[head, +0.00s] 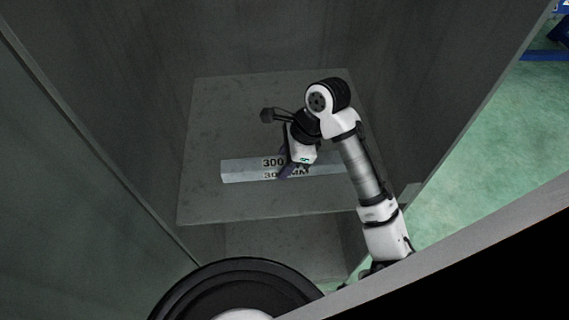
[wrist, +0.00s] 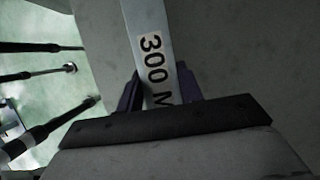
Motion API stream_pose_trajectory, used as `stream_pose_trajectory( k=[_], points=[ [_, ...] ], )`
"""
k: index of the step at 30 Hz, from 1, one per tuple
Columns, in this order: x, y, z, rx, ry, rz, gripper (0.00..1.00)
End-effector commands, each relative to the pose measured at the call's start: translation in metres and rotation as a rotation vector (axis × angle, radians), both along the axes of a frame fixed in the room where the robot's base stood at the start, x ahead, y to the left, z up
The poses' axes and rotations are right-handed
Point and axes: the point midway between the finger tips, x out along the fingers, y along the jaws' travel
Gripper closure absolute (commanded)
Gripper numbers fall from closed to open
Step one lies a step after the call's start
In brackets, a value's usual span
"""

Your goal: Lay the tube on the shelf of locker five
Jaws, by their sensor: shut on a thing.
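The tube is a pale grey square-section bar (head: 240,170) marked "300 MM", lying crosswise over the grey shelf (head: 210,120) inside the locker (head: 120,80). My gripper (head: 290,168) is shut on the tube near its middle, between the dark fingers. In the wrist view the tube (wrist: 138,17) runs up from between the fingers (wrist: 158,92) to the top edge. Whether the tube touches the shelf or hangs just above it, I cannot tell. My arm hides part of the tube's right half. No locker number is readable.
Locker walls stand left and right, with the right wall (head: 440,80) close to my arm. A lower space (head: 280,245) shows below the shelf's front edge. Green floor (head: 500,120) lies outside to the right. Several dark rods (wrist: 45,72) show at the wrist view's left.

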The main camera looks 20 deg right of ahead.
Motion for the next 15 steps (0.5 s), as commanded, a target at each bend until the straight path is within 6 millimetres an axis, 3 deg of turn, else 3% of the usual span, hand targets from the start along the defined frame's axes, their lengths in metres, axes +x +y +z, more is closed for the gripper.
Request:
stream_pose_trajectory(
  k=[3, 13, 14, 15],
  points=[
    [-0.0002, -0.0002, -0.0092, 0.0, -0.002, 0.0, 1.0],
    [0.0, 0.0001, -0.0119, 0.001, -0.002, 0.001, 1.0],
    [-0.0001, 0.0001, -0.0126, 0.001, 0.0, 0.0, 0.62],
    [-0.0001, 0.0, -0.0121, 0.0, 0.0, 0.001, 0.57]
  ],
)
